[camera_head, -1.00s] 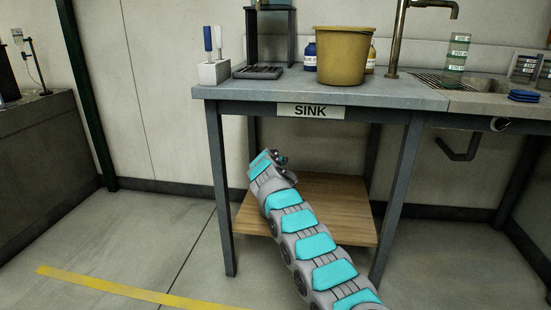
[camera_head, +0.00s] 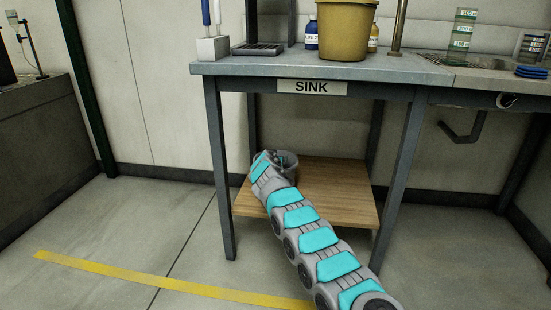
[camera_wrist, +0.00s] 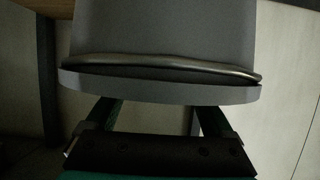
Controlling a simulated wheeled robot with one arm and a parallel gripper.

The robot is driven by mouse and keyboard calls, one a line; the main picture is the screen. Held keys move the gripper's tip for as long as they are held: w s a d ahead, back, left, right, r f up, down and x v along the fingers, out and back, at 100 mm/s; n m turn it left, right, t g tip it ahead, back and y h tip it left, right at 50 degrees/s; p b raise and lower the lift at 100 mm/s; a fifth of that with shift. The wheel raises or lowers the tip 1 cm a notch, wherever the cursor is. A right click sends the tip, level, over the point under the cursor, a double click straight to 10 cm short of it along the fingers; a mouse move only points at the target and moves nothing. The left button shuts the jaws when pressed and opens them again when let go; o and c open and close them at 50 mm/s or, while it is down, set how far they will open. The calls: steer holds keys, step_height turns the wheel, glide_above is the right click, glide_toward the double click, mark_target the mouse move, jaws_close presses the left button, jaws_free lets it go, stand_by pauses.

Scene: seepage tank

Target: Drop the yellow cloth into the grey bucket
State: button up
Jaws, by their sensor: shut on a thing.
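The grey bucket (camera_wrist: 160,35) fills the upper part of the wrist view, with its rim band and a curved metal handle close to my fingers. My gripper (camera_wrist: 158,108) is shut on the grey bucket, with one finger showing on each side below the rim. In the head view a small part of the grey bucket (camera_head: 289,160) shows beside the end of my arm, under the sink table. My fingers are hidden there by my own wrist. I see no yellow cloth in either current view.
The sink table (camera_head: 420,75) stands over my gripper, with legs on both sides and a wooden lower shelf (camera_head: 335,185). A mustard-yellow bucket (camera_head: 343,32) and bottles stand on top. Open floor (camera_head: 120,225) with a yellow line lies to the left.

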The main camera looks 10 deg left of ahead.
steer(key=o, duration=1.2)
step_height(320, 180, up, 7)
steer(key=p, duration=0.3)
